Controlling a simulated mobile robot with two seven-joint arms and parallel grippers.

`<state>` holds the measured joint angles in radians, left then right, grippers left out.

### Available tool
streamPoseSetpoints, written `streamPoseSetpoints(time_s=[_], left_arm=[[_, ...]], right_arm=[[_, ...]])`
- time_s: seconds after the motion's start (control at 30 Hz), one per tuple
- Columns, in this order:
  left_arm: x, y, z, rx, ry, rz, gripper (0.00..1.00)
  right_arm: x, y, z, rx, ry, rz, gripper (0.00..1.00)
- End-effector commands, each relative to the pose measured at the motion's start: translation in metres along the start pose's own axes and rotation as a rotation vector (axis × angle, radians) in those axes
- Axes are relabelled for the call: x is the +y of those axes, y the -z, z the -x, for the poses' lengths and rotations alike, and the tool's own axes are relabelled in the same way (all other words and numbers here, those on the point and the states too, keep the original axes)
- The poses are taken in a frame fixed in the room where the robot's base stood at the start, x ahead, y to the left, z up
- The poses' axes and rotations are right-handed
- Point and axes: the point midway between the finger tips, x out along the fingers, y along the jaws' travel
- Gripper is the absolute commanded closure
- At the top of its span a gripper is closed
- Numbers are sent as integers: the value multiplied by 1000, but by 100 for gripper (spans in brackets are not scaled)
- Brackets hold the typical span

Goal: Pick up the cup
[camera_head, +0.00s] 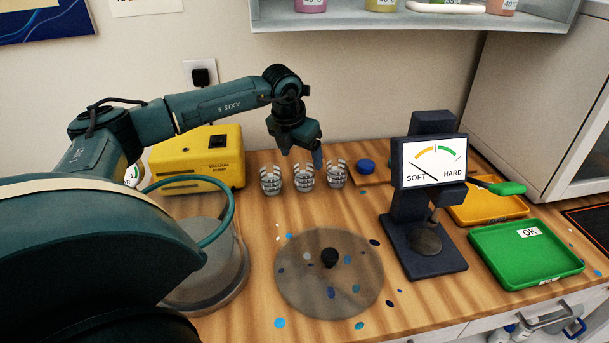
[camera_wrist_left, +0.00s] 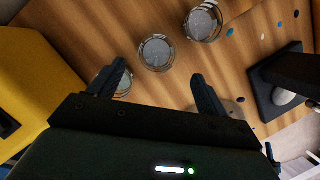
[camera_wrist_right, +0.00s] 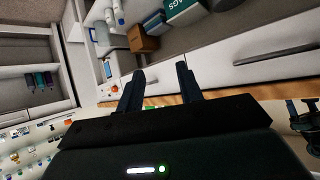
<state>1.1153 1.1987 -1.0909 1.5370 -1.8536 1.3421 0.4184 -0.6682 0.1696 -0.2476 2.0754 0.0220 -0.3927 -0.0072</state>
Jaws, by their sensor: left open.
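Three clear measuring cups with dark markings stand in a row at the back of the wooden table: a left cup (camera_head: 271,181), a middle cup (camera_head: 304,178) and a right cup (camera_head: 337,174). My left gripper (camera_head: 301,156) is open, pointing down above and behind the row, with nothing held. In the left wrist view, two cups show whole, one (camera_wrist_left: 156,53) beyond the gap between the fingers (camera_wrist_left: 158,84) and one (camera_wrist_left: 203,22) farther up. Another is partly hidden by a finger. My right gripper (camera_wrist_right: 160,88) is open and empty, away from the cups.
A yellow vacuum pump (camera_head: 197,162) stands left of the cups, a blue lid (camera_head: 367,166) right. In front are a round translucent plate (camera_head: 305,295) with a black knob and a dark hardness gauge (camera_head: 425,255). Green (camera_head: 530,280) and yellow trays lie right. A shelf (camera_head: 410,22) hangs above.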

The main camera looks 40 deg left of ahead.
Motion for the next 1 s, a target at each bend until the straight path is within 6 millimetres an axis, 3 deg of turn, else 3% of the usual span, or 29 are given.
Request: streamPoseSetpoints(time_s=[0.1, 0.37, 0.63, 0.93, 1.0], left_arm=[[0, 0, -20, 3, 1, -1, 23], [1, -1, -39, 2, 0, -1, 23], [4, -4, -78, 2, 0, 0, 23], [4, -4, -84, 0, 0, -1, 23], [4, -4, -84, 0, 0, -1, 27]], right_arm=[[0, -4, 2, -14, -2, -2, 64], [1, -3, 4, -19, -5, -2, 64], [6, -3, 4, -34, -19, -7, 64], [8, -1, 2, -29, -24, -8, 64], [8, -1, 2, -29, -24, -8, 64]])
